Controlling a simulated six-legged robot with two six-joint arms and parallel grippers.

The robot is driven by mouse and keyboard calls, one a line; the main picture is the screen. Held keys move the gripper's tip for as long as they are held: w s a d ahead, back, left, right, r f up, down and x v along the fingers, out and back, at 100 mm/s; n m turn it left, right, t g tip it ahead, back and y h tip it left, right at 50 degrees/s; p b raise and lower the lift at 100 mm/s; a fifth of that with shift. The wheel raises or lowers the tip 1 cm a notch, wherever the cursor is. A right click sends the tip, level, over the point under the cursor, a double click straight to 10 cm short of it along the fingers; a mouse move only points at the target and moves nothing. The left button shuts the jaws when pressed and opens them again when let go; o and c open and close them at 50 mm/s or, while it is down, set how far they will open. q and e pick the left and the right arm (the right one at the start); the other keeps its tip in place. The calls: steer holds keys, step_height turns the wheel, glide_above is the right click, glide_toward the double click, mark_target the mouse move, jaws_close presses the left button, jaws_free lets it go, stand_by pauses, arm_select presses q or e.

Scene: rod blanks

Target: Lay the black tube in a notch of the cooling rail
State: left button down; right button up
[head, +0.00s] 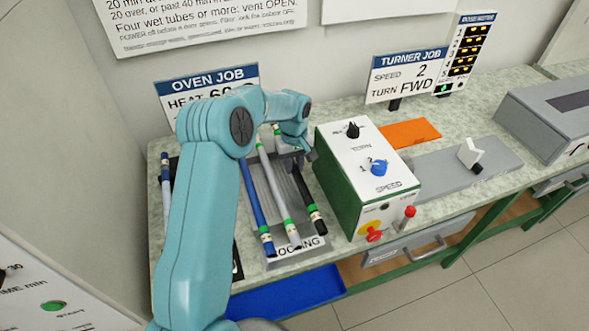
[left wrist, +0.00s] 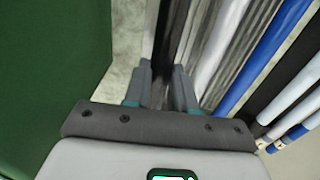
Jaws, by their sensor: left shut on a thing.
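My left gripper (head: 297,160) is shut on the black tube (head: 306,202) near its far end. The tube has a pale green and white band close to its near end. It lies lengthwise over the right side of the grey cooling rail (head: 284,212); I cannot tell whether it rests in a notch or hangs just above. In the left wrist view the fingers (left wrist: 162,90) stand either side of the dark tube (left wrist: 165,45). A white tube with green bands (head: 275,188) and a blue tube (head: 254,208) lie on the rail to its left. My right gripper is not in view.
The green and white turner box (head: 350,190) stands close to the right of the rail. A dark rack (head: 237,262) with other tubes is at the left, partly behind my arm. A blue tray (head: 290,292) is below the bench's front edge.

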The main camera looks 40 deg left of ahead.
mark_target(294, 166)
arm_select(q)
steer(key=f, duration=0.3)
steer(key=shift+w+f, duration=0.15)
steer(key=shift+w, duration=0.05)
steer(key=shift+s, duration=0.15)
steer(key=shift+f, duration=0.2)
steer(key=c, duration=0.9)
jaws_free()
steer(key=shift+r, duration=0.1)
